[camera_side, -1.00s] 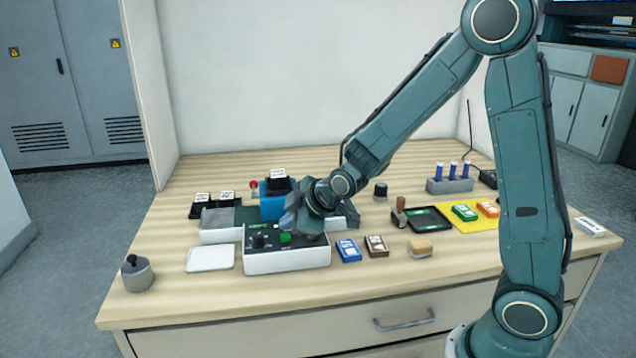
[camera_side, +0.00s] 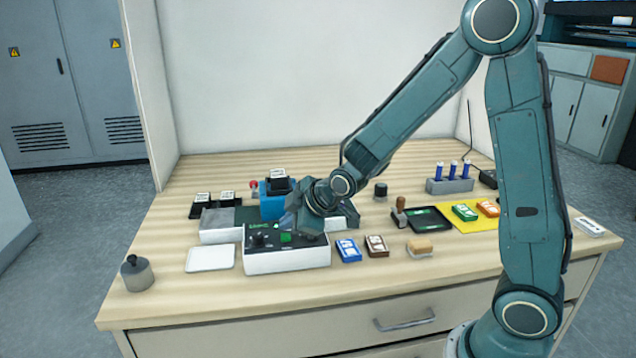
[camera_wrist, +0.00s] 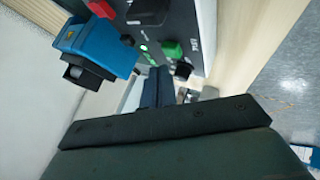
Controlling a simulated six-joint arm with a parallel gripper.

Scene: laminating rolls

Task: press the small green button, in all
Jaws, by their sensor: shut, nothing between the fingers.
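A white control box (camera_side: 288,262) with a dark top panel stands at the front of the bench. My gripper (camera_side: 308,232) is shut and empty, low over the right part of the panel, just right of the green button. In the wrist view my fingers (camera_wrist: 155,76) point toward the panel. Contact cannot be told.
A black knob (camera_side: 258,240) is left of the green button. A blue holder (camera_side: 272,206) stands behind the box, and a red button (camera_side: 253,184) is farther back. Blue and brown packs (camera_side: 348,250) lie to the right. A white tray (camera_side: 210,258) lies to the left.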

